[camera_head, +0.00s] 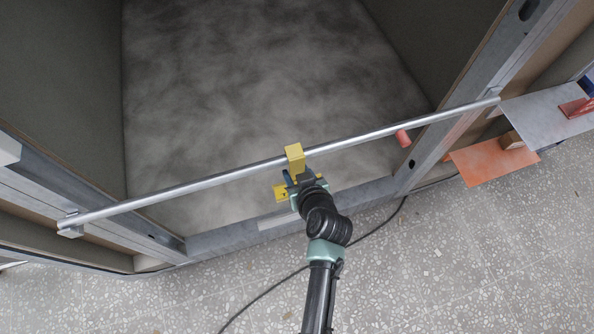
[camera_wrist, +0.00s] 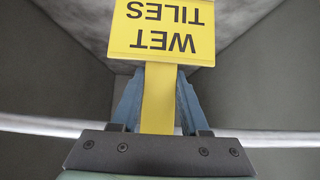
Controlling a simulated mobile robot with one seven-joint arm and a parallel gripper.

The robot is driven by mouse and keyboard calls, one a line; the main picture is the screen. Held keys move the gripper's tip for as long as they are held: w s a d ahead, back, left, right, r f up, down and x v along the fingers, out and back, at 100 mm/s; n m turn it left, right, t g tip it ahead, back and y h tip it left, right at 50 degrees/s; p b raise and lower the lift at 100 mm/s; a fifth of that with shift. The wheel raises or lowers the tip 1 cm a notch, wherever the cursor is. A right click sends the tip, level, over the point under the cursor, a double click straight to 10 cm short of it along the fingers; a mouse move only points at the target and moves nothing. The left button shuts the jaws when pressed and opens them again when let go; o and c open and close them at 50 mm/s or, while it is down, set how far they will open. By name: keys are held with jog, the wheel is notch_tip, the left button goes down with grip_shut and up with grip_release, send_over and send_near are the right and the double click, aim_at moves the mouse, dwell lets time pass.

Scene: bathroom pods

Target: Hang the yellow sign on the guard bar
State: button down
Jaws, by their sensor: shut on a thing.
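The yellow sign (camera_wrist: 163,30) reads "WET TILES" upside down in the wrist view. My gripper (camera_wrist: 158,88) is shut on its yellow stem, with one blue finger on each side. The bar also crosses behind my gripper in the wrist view (camera_wrist: 270,138).
The guard bar spans the pod opening between metal frame posts. A red cylinder (camera_head: 403,139) is by the bar to the right. An orange panel (camera_head: 492,164) and a grey shelf (camera_head: 545,115) stand at the right. A black cable (camera_head: 265,292) lies on the speckled floor (camera_head: 450,260).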

jog(key=shift+c, duration=1.7)
grip_release()
jog(key=v, duration=1.3)
jog(key=w+r+m+t+h, duration=0.1)
jog(key=w+r+t, duration=0.45)
jog(key=r, duration=1.05)
jog(key=w+r+t+h, duration=0.1)
jog(key=w+r+t, duration=0.2)
jog(key=w+r, duration=0.85)
jog(key=s+a+r+m+t, duration=0.1)
jog(key=s+r+t, duration=0.2)
jog(key=r, duration=0.8)
jog(key=s+a+r+t, duration=0.1)
jog(key=s+r+t, duration=0.2)
jog(key=s+r, duration=0.4)
jog(key=s+a+r+m+t+h, duration=0.1)
jog(key=s+r+t, duration=0.2)
jog(key=r, duration=1.4)
jog(key=shift+s+m, duration=0.3)
jog(key=shift+s, duration=0.65)
